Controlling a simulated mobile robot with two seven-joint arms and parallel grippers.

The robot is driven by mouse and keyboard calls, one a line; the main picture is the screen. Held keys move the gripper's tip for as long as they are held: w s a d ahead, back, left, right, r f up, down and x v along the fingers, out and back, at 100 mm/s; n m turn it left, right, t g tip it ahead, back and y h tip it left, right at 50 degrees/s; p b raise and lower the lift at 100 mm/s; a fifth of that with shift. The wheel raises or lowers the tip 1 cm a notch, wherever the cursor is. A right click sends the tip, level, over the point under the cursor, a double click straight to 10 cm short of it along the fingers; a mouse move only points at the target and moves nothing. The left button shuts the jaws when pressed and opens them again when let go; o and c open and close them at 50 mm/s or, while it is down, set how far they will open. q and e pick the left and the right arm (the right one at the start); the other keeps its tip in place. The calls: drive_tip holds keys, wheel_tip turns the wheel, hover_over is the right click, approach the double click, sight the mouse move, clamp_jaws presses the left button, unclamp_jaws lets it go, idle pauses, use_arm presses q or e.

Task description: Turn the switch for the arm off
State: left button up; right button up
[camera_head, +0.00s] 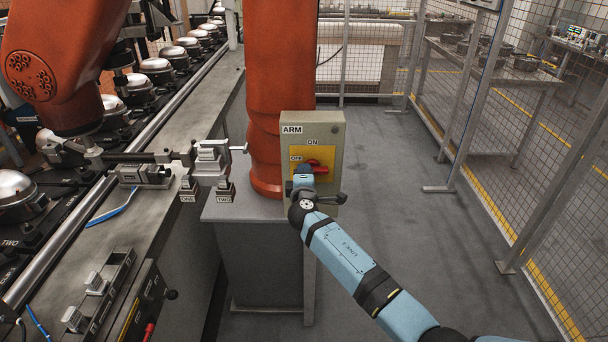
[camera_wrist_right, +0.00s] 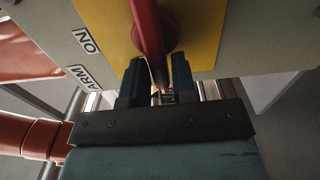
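The switch box (camera_head: 328,134), labelled ARM, stands upright in front of an orange column. Its yellow plate (camera_head: 326,155) carries an ON label at the top and an OFF label at the left. The red switch handle (camera_head: 319,169) is partly hidden by my right gripper (camera_head: 303,172) in the head view. In the right wrist view, the red handle (camera_wrist_right: 148,30) reaches down between the two dark fingers of my right gripper (camera_wrist_right: 157,84). A gap shows between the fingers, and they do not look closed on the handle. The handle's exact angle is hard to tell. My left gripper is out of view.
A large orange robot arm (camera_head: 60,60) hangs over the conveyor (camera_head: 180,110) with several compressors at the left. A fixture (camera_head: 212,160) stands left of the switch box. Wire fencing (camera_head: 540,160) runs along the right. The grey floor (camera_head: 420,230) between is clear.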

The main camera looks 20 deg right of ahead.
drive_tip(key=shift+o, duration=1.1)
drive_tip(key=b+v, duration=0.1)
drive_tip(key=v, duration=1.2)
drive_tip(key=shift+s, duration=0.4)
drive_tip(key=shift+a, duration=0.1)
